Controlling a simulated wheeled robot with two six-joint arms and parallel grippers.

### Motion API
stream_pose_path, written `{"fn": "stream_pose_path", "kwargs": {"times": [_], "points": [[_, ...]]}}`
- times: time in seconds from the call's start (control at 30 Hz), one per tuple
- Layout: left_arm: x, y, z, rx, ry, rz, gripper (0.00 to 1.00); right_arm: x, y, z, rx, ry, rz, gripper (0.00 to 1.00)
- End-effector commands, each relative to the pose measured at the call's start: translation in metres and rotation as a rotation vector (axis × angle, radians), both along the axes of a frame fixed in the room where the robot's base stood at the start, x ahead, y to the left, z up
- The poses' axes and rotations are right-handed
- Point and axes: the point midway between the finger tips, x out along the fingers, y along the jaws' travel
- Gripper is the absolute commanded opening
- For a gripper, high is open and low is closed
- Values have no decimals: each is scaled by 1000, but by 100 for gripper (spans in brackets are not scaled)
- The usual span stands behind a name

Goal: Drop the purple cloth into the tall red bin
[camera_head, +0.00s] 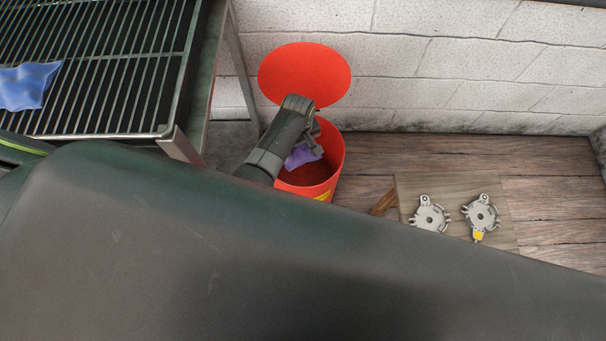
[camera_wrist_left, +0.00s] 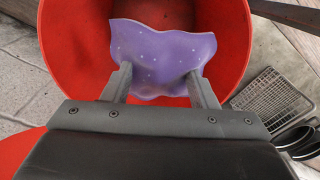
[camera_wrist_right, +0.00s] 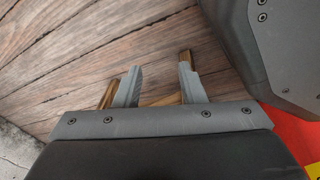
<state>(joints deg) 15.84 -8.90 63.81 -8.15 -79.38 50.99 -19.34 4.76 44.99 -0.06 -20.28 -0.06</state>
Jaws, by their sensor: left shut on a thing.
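The purple cloth (camera_head: 303,156) hangs from my left gripper (camera_head: 314,132) inside the mouth of the tall red bin (camera_head: 335,160). In the left wrist view the white-dotted cloth (camera_wrist_left: 160,55) is spread between the two fingers of my left gripper (camera_wrist_left: 160,82), which are shut on it. The bin's red wall (camera_wrist_left: 80,40) surrounds the cloth there. The round red lid (camera_head: 305,75) stands raised behind the bin. My right gripper (camera_wrist_right: 160,78) shows only in its own wrist view, with its fingers apart and nothing visibly held.
A slatted metal rack (camera_head: 120,80) stands left of the bin with a blue cloth (camera_head: 27,85) on it. Right of the bin, a wooden board (camera_head: 412,185) holds two metal alternator parts (camera_head: 430,216). A pale block wall (camera_head: 450,70) closes off the back.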

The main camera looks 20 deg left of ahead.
Motion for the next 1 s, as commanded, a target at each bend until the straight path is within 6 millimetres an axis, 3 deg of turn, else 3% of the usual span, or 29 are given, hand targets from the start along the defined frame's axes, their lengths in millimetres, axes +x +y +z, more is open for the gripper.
{"fn": "stream_pose_path", "kwargs": {"times": [0.03, 0.07, 0.23, 0.5, 0.63, 0.77, 1.0], "points": [[0, 0, 0, 0, 0, 0, 32, 0, 0, 0, 0, 0, 0, 36], [0, 0, 0, 0, 0, 0, 57, 0, 0, 0, 0, 0, 0, 36], [0, 0, 0, 0, 0, 0, 78, 0, 0, 0, 0, 0, 0, 36], [0, 0, 1, 0, 0, 0, 78, 0, 0, 0, 0, 0, 0, 36], [1, 0, 10, -1, -2, 0, 78, 0, 0, 4, 0, -3, 0, 36], [1, 0, 33, -1, -4, 0, 78, -3, 1, 11, 0, -10, 1, 36], [1, 0, 91, -2, -5, 1, 78, -19, 2, 20, 3, 0, 0, 36]]}}
